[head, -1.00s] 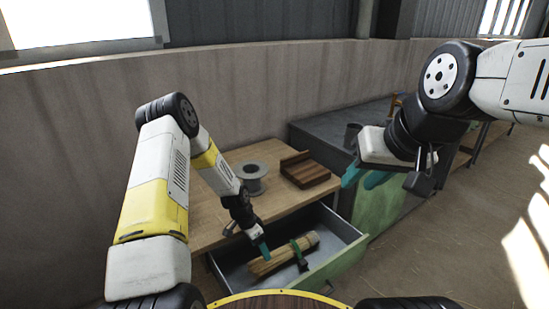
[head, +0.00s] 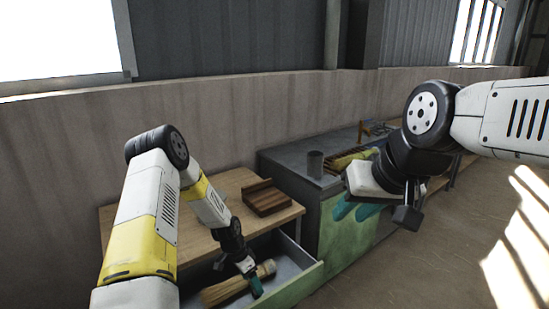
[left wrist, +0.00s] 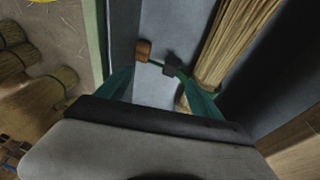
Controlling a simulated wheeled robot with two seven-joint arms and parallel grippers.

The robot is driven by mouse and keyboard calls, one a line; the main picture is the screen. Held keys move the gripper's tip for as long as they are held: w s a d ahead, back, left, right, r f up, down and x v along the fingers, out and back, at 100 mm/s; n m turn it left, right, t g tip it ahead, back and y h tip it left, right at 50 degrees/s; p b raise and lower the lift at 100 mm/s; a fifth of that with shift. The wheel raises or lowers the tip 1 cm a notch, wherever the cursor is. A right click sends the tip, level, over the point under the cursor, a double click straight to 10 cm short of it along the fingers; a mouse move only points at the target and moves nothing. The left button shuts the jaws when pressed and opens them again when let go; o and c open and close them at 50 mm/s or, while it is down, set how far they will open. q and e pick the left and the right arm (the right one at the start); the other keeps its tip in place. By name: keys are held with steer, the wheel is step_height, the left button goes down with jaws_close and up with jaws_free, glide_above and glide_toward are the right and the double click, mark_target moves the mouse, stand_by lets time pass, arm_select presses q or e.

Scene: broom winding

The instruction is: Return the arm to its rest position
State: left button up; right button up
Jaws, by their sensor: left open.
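My left gripper (head: 252,284) is open and sits low over the open drawer (head: 298,262). In the left wrist view its two teal fingers (left wrist: 160,90) are spread apart. A straw bundle (head: 222,291) lies in the drawer beside the fingers; its straw (left wrist: 240,40) shows right of them in the left wrist view. A small brown piece (left wrist: 143,49) and a dark piece (left wrist: 171,65) show ahead of the fingers; I cannot tell if they touch. My right gripper (head: 358,208) is raised in front of the green cabinet, its teal fingers apart and empty.
A wooden table (head: 228,183) carries a dark wooden box (head: 268,198). A grey bench (head: 290,160) over a green cabinet (head: 345,237) holds a dark cup (head: 315,163) and straw. The floor (head: 450,240) at right is clear.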

arm_select(q)
steer(key=s+a+r+n+t+y, duration=0.1)
steer(key=s+a+r+n, duration=0.15)
steer(key=r, duration=1.35)
steer(key=s+a+r+n+t+y, duration=0.1)
steer(key=a+r+n+t, duration=0.15)
steer(key=r, duration=1.25)
steer(key=s+r+n+t, duration=0.1)
steer(key=s+r+n, duration=0.1)
steer(key=s+r, duration=0.6)
steer(key=s+a+r+n+t+h, duration=0.1)
steer(key=s+r+n, duration=0.2)
steer(key=s+r, duration=0.5)
steer(key=s, duration=0.5)
steer(key=shift+s+a, duration=0.25)
steer(key=shift+s, duration=0.1)
steer(key=shift+t, duration=0.25)
